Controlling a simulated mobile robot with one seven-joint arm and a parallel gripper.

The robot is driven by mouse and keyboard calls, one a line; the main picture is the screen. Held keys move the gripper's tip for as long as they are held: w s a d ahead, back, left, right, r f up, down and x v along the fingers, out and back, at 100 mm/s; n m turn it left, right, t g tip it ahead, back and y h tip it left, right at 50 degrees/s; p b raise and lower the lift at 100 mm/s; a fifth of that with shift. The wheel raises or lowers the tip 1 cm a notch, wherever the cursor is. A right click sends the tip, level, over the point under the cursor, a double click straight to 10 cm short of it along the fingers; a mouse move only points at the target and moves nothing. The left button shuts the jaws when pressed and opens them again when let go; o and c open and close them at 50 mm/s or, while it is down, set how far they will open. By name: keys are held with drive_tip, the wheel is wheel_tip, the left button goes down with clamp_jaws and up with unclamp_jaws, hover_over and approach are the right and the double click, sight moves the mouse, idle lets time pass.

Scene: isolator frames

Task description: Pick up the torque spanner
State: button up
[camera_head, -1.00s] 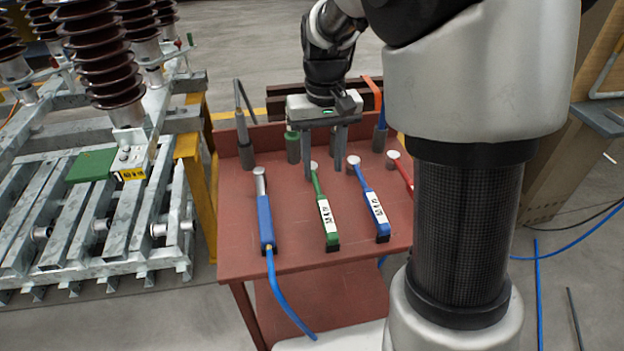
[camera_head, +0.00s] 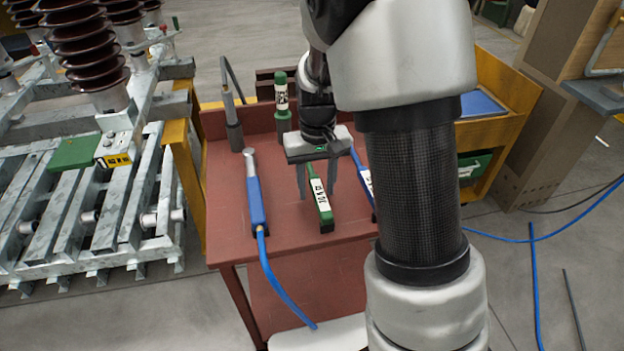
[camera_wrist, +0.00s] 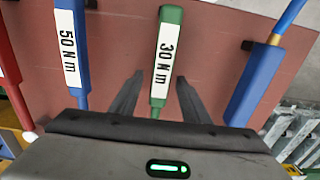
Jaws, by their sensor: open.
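A green torque spanner (camera_head: 320,197) labelled 30 N m lies on the red table, its head toward the back. It also shows in the wrist view (camera_wrist: 168,50). My gripper (camera_head: 317,195) is open and empty. In the wrist view its two fingers (camera_wrist: 160,80) appear on either side of the green spanner, not closed on it; the exact height gap cannot be told. A blue spanner (camera_wrist: 69,38) labelled 50 N m lies beside it, partly hidden by my arm in the head view (camera_head: 363,177). A red spanner (camera_wrist: 8,70) shows at the wrist view's left edge.
A blue tool with a hose (camera_head: 256,200) lies left of the green spanner. A grey tool (camera_head: 233,120) and a green-handled tool (camera_head: 281,95) stand upright at the table's back. A steel frame with insulators (camera_head: 90,190) stands left. The red table (camera_head: 225,225) has bare room at its left.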

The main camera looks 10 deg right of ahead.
drive_tip(key=shift+f, duration=0.35)
drive_tip(key=shift+w+r, duration=0.1)
clamp_jaws()
